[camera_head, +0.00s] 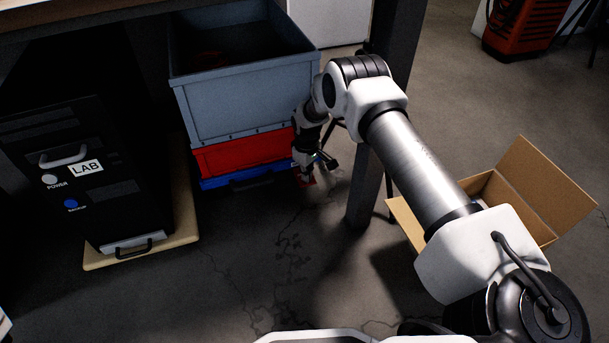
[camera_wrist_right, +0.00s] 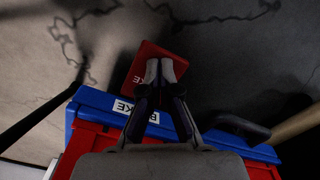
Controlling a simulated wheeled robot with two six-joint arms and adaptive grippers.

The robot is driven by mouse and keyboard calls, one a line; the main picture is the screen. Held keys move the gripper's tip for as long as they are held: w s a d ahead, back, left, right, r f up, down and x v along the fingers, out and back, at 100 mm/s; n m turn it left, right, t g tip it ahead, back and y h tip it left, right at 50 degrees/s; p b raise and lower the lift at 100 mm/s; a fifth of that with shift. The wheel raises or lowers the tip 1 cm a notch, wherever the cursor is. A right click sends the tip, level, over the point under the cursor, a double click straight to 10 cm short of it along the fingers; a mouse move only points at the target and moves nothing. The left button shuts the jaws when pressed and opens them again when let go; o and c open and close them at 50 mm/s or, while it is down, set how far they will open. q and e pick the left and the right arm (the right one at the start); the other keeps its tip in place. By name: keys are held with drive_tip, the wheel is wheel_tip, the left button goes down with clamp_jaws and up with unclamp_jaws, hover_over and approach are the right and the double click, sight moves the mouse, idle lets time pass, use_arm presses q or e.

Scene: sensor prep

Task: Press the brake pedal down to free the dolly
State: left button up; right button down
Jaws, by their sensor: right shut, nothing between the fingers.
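The blue dolly (camera_head: 237,178) stands on the floor under a red crate (camera_head: 240,152) and a grey crate (camera_head: 245,105). In the right wrist view, the blue edge (camera_wrist_right: 88,101) carries a white label whose text my gripper partly covers. My left gripper is not in view.
A black cabinet marked LAB (camera_head: 90,160) stands on a wooden board (camera_head: 185,225) at the left. A dark table leg (camera_head: 370,185) stands close right of my right gripper. An open cardboard box (camera_head: 545,190) is further right. The floor in front is clear.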

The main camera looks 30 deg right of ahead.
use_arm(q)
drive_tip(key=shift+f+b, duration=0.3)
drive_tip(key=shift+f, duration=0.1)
use_arm(e)
drive_tip(key=shift+f, duration=0.55)
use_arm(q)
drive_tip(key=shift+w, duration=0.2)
use_arm(e)
wheel_tip(320, 180, up, 4)
drive_tip(key=p, duration=0.3)
drive_tip(key=shift+f, duration=0.25)
wheel_tip(320, 180, up, 5)
drive_tip(key=p, duration=0.3)
drive_tip(key=shift+f+p, duration=0.1)
drive_tip(key=shift+p, duration=0.3)
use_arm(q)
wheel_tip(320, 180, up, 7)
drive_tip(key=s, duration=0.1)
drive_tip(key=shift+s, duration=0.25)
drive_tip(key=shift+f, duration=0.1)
use_arm(e)
drive_tip(key=shift+f, duration=0.15)
